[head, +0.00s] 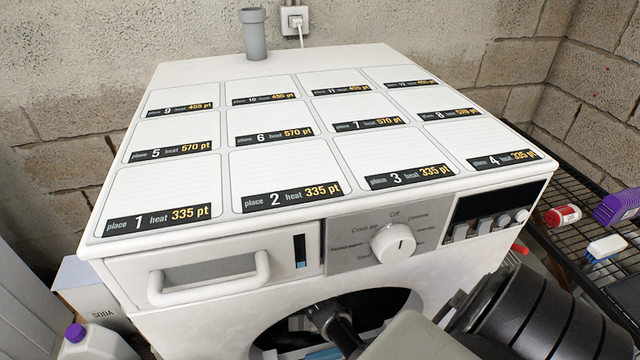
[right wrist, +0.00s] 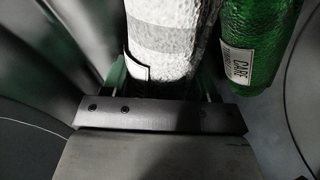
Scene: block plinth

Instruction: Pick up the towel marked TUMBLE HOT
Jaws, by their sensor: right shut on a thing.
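A rolled white towel with grey bands (right wrist: 162,45) stands between the fingers of my right gripper (right wrist: 163,85) in the right wrist view. The right gripper is shut on it. A small white label with a dark edge shows on its left side, turned away so I cannot read it. A green towel (right wrist: 255,40) lies to its right, apart from the jaws; its label shows "CARE" and smaller blurred text. My left gripper is not in view.
The white washing machine top (head: 330,62) carries numbered, empty places with heat values. A grey pipe (head: 254,35) stands at its back. A wire rack (head: 570,235) at right holds a red-and-white can (head: 563,215) and a brush (head: 605,248). A purple-capped bottle (head: 92,345) stands lower left.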

